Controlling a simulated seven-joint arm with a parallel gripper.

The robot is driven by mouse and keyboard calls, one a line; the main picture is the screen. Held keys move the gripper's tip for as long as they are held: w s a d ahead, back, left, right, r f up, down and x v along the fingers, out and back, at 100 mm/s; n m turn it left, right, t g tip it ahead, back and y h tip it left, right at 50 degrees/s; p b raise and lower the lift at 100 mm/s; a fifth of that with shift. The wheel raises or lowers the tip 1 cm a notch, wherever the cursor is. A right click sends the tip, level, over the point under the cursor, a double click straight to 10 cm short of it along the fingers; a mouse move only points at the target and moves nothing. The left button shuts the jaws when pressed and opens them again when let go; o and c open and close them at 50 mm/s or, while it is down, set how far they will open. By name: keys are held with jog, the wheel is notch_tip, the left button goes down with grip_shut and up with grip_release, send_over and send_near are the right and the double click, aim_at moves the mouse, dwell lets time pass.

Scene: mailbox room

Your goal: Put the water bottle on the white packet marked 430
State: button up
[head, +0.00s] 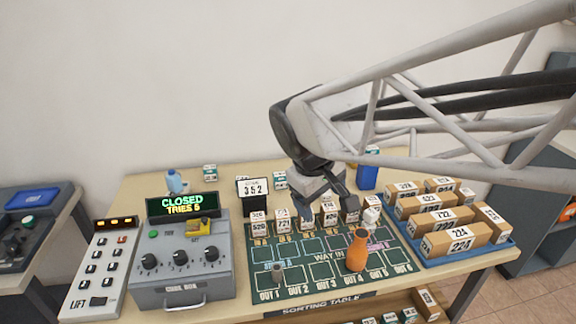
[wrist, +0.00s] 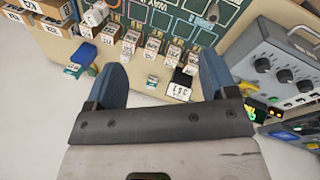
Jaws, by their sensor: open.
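A light-blue bottle (head: 176,183), which looks like the water bottle, stands at the back left of the table behind the box with the lit display. I cannot make it out in the wrist view. Several small white-labelled packets (head: 282,220) stand in a row along the back of the green board; they also show in the wrist view (wrist: 130,42). Their numbers are small and partly covered by my gripper, so I cannot tell which is 430. My gripper (head: 326,205) is open and empty, above or just behind this row. Its two blue-grey fingers show in the wrist view (wrist: 160,78).
A grey code box (head: 183,270) with dials stands at the left. A black block marked 352 (head: 252,191) stands behind the row. An orange vase-like thing (head: 357,250) stands on the green board (head: 330,278). A blue tray (head: 470,249) of cartons is at the right.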

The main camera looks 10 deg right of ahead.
jog(key=s+d+f+m+y, duration=0.1)
jog(key=s+m, duration=0.1)
jog(key=s, duration=0.4)
jog(key=s+d+f+m+t+y, duration=0.1)
jog(key=s+m, duration=0.2)
jog(key=s, duration=0.2)
jog(key=shift+s+f+y, duration=0.15)
jog(key=shift+s+y, duration=0.15)
jog(key=shift+s, duration=0.1)
